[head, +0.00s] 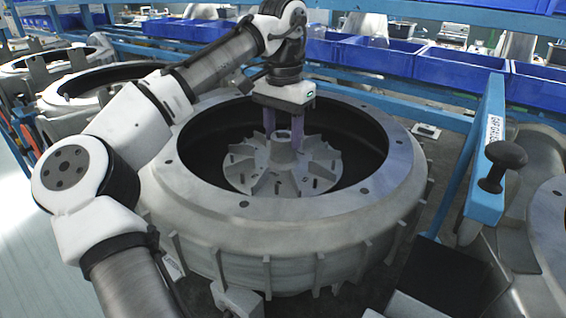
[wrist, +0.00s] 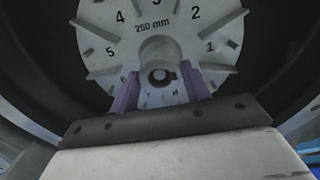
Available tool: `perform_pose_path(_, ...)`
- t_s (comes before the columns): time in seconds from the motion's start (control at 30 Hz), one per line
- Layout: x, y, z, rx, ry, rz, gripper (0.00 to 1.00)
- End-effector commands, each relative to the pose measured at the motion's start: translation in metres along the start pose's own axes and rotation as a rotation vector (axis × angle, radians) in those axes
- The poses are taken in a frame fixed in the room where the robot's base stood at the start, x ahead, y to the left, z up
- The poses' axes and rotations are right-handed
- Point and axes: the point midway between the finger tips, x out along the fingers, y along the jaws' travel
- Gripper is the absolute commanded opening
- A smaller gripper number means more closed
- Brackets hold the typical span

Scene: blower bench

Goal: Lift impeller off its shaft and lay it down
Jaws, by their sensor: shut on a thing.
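The impeller (head: 268,174) is a grey finned disc with a raised central hub. It sits inside the round opening of the grey blower housing (head: 290,206). My gripper (head: 284,142) points down into the opening, with its purple fingers shut on the impeller's hub. In the wrist view the impeller (wrist: 152,42) shows numbers and "250 mm" on its face. There my gripper (wrist: 160,92) has one finger on each side of the hub, and a shaft end shows in the hub's centre. The impeller's underside is hidden, so I cannot tell whether it is raised.
Other grey housings (head: 88,84) stand at the left. Blue bins (head: 456,77) line the shelf behind. A blue bar with a black knob (head: 502,160) stands close at the right, beside another grey casing (head: 548,225). The housing's dark inner wall surrounds the impeller.

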Motion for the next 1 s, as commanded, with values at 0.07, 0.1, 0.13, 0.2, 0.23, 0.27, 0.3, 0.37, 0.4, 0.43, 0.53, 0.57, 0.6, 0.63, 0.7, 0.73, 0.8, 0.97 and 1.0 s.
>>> perform_pose_path(0.07,-0.007,0.000,0.000,0.001,0.002,0.000,0.16)
perform_pose_path(0.1,-0.009,0.000,0.000,0.001,0.002,0.001,0.16)
perform_pose_path(0.13,-0.010,0.000,0.000,0.001,0.002,0.001,0.16)
perform_pose_path(0.2,-0.013,0.000,0.000,0.001,0.003,0.001,0.16)
perform_pose_path(0.23,-0.015,0.000,0.000,0.001,0.003,0.001,0.16)
perform_pose_path(0.27,-0.016,0.001,0.000,0.001,0.003,0.001,0.16)
perform_pose_path(0.3,-0.018,0.001,0.000,0.000,0.003,0.001,0.16)
perform_pose_path(0.37,-0.021,0.000,0.000,0.000,0.003,0.001,0.16)
perform_pose_path(0.4,-0.022,0.000,0.000,0.000,0.002,0.001,0.16)
perform_pose_path(0.43,-0.024,0.000,0.000,0.000,0.002,0.001,0.16)
perform_pose_path(0.53,-0.028,0.000,0.000,-0.001,0.002,0.000,0.16)
perform_pose_path(0.57,-0.029,0.000,0.000,-0.001,0.002,0.001,0.16)
perform_pose_path(0.6,-0.031,0.000,0.000,-0.001,0.002,0.001,0.16)
perform_pose_path(0.63,-0.033,0.000,0.000,0.000,0.002,0.001,0.16)
perform_pose_path(0.7,-0.036,0.000,0.000,0.000,0.003,0.001,0.16)
perform_pose_path(0.73,-0.037,0.000,0.000,0.000,0.003,0.001,0.16)
perform_pose_path(0.8,-0.041,0.000,0.000,0.000,0.003,0.001,0.16)
perform_pose_path(0.97,-0.047,0.000,0.000,0.000,0.002,0.000,0.16)
perform_pose_path(1.0,-0.049,0.000,0.000,0.000,0.002,0.000,0.16)
